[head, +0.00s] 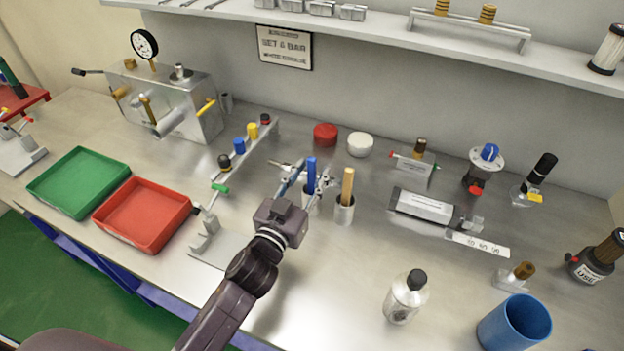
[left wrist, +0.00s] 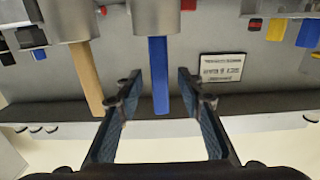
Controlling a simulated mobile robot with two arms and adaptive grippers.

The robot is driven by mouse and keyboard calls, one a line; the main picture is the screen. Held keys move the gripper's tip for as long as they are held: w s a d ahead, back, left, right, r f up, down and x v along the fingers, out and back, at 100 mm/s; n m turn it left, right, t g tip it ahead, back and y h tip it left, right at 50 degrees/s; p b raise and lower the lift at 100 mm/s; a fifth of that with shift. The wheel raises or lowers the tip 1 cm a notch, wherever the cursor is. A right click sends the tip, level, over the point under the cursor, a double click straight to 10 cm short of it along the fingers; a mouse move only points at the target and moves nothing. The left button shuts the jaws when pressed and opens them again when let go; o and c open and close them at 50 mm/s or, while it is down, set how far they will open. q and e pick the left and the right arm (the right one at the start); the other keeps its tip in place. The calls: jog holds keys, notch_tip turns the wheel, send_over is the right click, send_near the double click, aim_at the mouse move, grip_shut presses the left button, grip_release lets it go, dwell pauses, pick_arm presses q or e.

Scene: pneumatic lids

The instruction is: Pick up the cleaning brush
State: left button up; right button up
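A blue handle (head: 311,170) stands upright in a metal cup (head: 309,203) near the middle of the bench. I take it for the cleaning brush; its lower end is hidden in the cup. In the left wrist view, which is upside down, the blue handle (left wrist: 159,80) shows between the two fingers. My left gripper (head: 303,178) is open, with one finger on each side of the handle and visible gaps. A wooden handle (head: 347,185) stands in a second metal cup (head: 344,212) just to the right. My right gripper is not in view.
A stand with coloured knobs (head: 253,130) is left of the gripper. Red (head: 325,134) and white (head: 360,144) round lids lie behind. A silver cylinder (head: 426,207) is to the right, a clear bottle (head: 406,297) in front right. Green (head: 78,182) and red (head: 143,213) trays are left.

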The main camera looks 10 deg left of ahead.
pick_arm(q)
jog(key=shift+w, duration=0.35)
grip_shut()
jog(key=shift+r, duration=0.15)
